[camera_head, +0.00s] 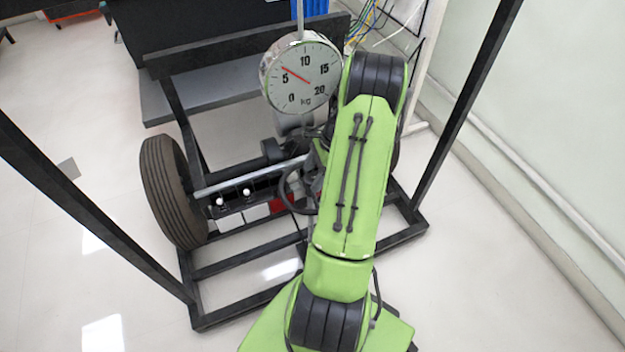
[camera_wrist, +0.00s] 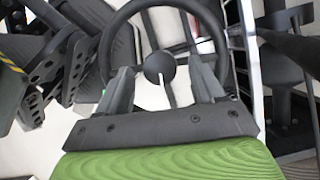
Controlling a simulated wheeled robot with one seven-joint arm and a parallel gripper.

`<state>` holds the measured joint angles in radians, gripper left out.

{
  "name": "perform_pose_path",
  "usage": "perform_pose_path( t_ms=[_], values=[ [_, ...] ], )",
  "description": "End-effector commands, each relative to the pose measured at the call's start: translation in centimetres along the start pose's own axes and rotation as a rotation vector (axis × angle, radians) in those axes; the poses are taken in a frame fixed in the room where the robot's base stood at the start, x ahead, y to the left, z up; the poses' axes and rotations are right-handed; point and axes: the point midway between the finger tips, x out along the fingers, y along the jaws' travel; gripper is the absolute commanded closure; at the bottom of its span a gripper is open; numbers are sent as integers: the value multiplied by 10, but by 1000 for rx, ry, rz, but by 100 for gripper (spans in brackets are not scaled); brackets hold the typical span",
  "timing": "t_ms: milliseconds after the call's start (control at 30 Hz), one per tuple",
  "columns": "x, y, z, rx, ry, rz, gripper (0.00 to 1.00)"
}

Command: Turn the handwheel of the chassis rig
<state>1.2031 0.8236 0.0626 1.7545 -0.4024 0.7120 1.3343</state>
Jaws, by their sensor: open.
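The handwheel (camera_wrist: 110,32) is a black ring with a round dark hub (camera_wrist: 160,67), seen from close up in the wrist view. In the head view, part of its dark rim (camera_head: 284,194) shows at the front of the chassis rig, left of my arm; the rest is hidden behind the arm. My gripper (camera_wrist: 162,76) is open, its two grey fingers apart on either side of the hub in the picture. The lower rim is hidden behind the fingers and palm. I cannot tell whether a finger touches the wheel. Nothing shows held between the fingers.
The rig's black frame (camera_head: 245,314) stands on a pale floor, with tall posts on both sides. A tyre (camera_head: 172,192) is at its left. A round kg dial (camera_head: 303,73) hangs above the rig. Black pedals (camera_wrist: 68,68) are left in the wrist view. Floor at left is open.

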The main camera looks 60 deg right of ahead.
Motion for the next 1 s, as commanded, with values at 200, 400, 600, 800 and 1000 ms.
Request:
perform_pose_path(
  t_ms=[200,400,600,800,1000],
  values=[
    [15,0,-1,-1,2,-1,32],
    [14,0,0,-1,1,-1,35],
    [14,0,0,-1,1,-1,66],
    [14,0,0,-1,1,-1,97],
    [14,0,-1,-1,1,-1,100]
  ],
)
